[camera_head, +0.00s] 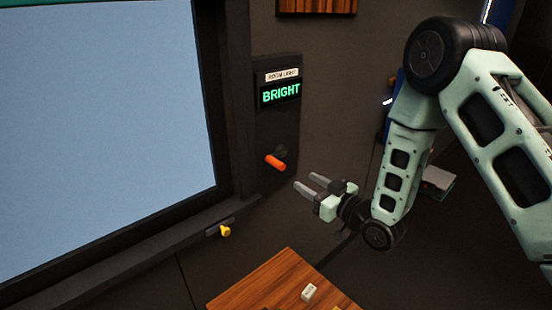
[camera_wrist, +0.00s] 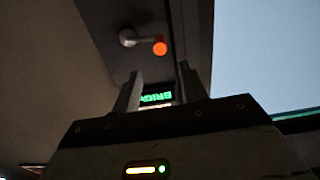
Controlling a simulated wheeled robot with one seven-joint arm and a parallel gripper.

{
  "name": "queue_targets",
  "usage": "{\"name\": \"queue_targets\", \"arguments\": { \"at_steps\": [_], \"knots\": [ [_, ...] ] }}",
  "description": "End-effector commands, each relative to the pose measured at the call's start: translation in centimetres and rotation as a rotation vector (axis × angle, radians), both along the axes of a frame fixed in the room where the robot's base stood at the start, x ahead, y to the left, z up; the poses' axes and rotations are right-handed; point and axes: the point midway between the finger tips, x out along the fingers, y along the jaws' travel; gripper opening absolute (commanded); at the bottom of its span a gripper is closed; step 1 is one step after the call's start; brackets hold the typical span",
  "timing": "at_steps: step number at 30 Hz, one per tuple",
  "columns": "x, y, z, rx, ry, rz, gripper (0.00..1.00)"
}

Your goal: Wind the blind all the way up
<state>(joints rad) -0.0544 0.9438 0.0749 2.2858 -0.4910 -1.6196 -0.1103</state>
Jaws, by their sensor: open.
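A crank with an orange handle (camera_head: 275,163) sticks out from a dark wall panel (camera_head: 266,125) beside the window. The panel's display (camera_head: 281,93) reads BRIGHT in green under a ROOM LIGHT label. In the wrist view the orange knob (camera_wrist: 160,46) shows end-on, beside its grey hub (camera_wrist: 127,38). A green strip (camera_head: 60,3), perhaps the blind's lower edge, shows along the window's top; anything above it is out of view. My gripper (camera_head: 308,182) is open and empty, right of and slightly below the orange handle, apart from it. Its two fingers (camera_wrist: 158,78) point toward the panel.
The window pane (camera_head: 100,120) is mostly uncovered, in a dark frame. A wooden table (camera_head: 262,280) with a small white block (camera_head: 309,292) stands below my gripper. The space between gripper and handle looks clear.

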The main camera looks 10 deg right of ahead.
Motion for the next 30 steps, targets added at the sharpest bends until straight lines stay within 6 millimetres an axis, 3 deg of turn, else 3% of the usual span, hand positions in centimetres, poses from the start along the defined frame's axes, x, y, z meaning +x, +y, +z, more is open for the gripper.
{"name": "queue_targets", "arguments": {
  "at_steps": [16,22,30],
  "knots": [
    [9.1,6.2,0.4,0.001,0.0,0.0,0.43],
    [10.8,7.3,0.2,0.0,0.0,0.0,0.43],
    [11.2,7.5,0.0,0.0,0.001,0.0,0.43]
  ]
}}
